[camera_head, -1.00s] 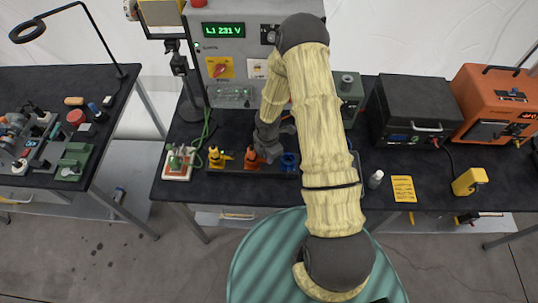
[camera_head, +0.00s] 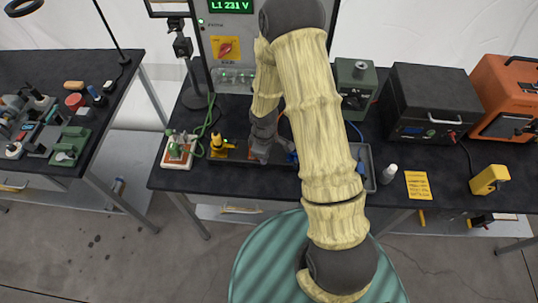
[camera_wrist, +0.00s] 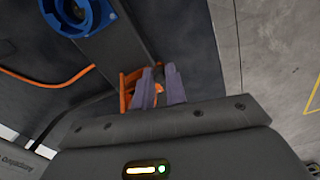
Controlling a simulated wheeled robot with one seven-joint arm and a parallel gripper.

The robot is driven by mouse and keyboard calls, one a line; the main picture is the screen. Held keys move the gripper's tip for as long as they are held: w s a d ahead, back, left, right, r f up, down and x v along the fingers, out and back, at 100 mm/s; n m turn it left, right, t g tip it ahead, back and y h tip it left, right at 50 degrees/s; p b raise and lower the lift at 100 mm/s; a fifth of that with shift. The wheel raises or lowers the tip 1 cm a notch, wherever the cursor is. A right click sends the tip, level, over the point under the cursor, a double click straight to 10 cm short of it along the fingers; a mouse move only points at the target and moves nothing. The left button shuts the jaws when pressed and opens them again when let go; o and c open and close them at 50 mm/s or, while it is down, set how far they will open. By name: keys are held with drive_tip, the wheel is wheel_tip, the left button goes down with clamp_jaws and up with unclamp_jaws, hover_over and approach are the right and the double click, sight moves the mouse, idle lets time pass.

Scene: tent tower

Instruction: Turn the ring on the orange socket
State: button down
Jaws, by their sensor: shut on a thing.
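The orange socket (camera_wrist: 127,88) shows in the wrist view, partly hidden behind my fingers. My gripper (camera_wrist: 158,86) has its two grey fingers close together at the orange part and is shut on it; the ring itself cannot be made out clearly. In the head view my gripper (camera_head: 261,150) points down over the socket row and hides most of the orange socket. A blue socket (camera_wrist: 80,14) sits at the top left of the wrist view, apart from my fingers. A yellow socket (camera_head: 219,146) stands to the left of my gripper in the head view.
A board with green parts (camera_head: 178,150) and a green cable lie left of the sockets. A grey cabinet with a green display (camera_head: 231,6) stands behind.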

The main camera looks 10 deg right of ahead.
drive_tip(key=shift+a+m+b, duration=0.45)
drive_tip(key=shift+a+m, duration=0.15)
drive_tip(key=shift+m, duration=0.45)
drive_tip(key=shift+a+m+b, duration=0.4)
drive_tip(key=shift+a+m, duration=0.15)
drive_tip(key=shift+m, duration=0.55)
drive_tip(key=shift+a+m+b, duration=0.45)
drive_tip(key=shift+a+m, duration=0.15)
drive_tip(key=shift+m, duration=0.45)
drive_tip(key=c, duration=1.4)
unclamp_jaws()
drive_tip(key=shift+c, duration=0.2)
drive_tip(key=shift+r, duration=0.1)
wheel_tip(320, 180, up, 17)
drive_tip(key=b, duration=0.2)
drive_tip(key=shift+r, duration=0.1)
